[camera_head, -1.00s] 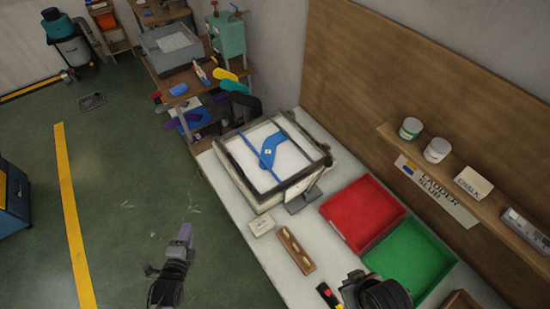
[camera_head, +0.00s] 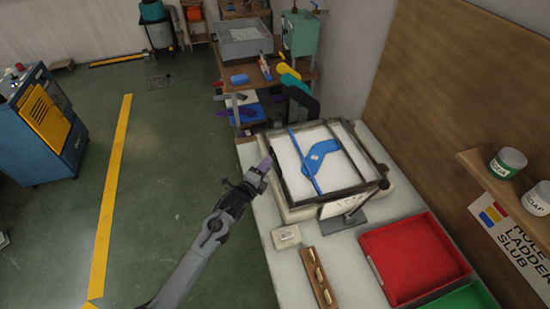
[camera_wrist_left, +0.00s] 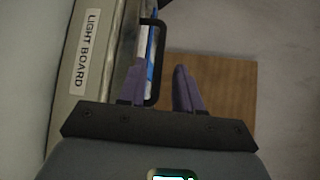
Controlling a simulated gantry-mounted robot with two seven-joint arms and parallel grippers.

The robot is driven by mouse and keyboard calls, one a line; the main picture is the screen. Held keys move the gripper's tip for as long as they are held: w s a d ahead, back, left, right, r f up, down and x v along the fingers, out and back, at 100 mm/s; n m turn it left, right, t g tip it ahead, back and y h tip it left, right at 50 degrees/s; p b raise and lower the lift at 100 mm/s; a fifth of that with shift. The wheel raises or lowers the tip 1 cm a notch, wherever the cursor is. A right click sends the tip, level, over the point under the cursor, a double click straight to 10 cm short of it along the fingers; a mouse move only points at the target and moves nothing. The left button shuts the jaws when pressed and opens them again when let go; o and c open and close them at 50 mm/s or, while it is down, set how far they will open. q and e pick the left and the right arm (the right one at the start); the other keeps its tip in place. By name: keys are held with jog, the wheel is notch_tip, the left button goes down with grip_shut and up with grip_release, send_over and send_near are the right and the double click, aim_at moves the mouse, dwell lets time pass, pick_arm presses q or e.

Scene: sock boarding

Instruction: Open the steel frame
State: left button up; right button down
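The dark steel frame (camera_head: 278,172) lies flat over the pale top of the light board box (camera_head: 300,214), around a blue sock-shaped piece (camera_head: 318,155) and a blue bar (camera_head: 303,160). My left gripper (camera_head: 265,163) is at the left side of the frame, with its purple fingers pointing at that edge. In the left wrist view the left gripper (camera_wrist_left: 159,68) is open, and a black loop handle (camera_wrist_left: 161,62) shows between and just beyond the fingers. I cannot tell whether they touch it. My right gripper is out of view.
A small pale block (camera_head: 286,237) and a wooden holder (camera_head: 318,278) lie on the bench in front of the box. Red (camera_head: 372,262) and green (camera_head: 440,303) trays are to the right. Open floor lies left of the bench.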

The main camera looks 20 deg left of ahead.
aim_at(274, 155)
pick_arm(q)
jog(key=shift+w+d+f+b, duration=0.15)
jog(key=shift+w+d+b, duration=0.05)
jog(key=shift+w, duration=0.9)
jog(key=shift+w+d+f+b, duration=0.15)
jog(key=shift+w+b, duration=0.1)
jog(key=shift+w, duration=0.9)
jog(key=shift+w+d+f+b, duration=0.1)
jog(key=shift+w+d+b, duration=0.1)
jog(key=shift+w, duration=0.9)
grip_shut()
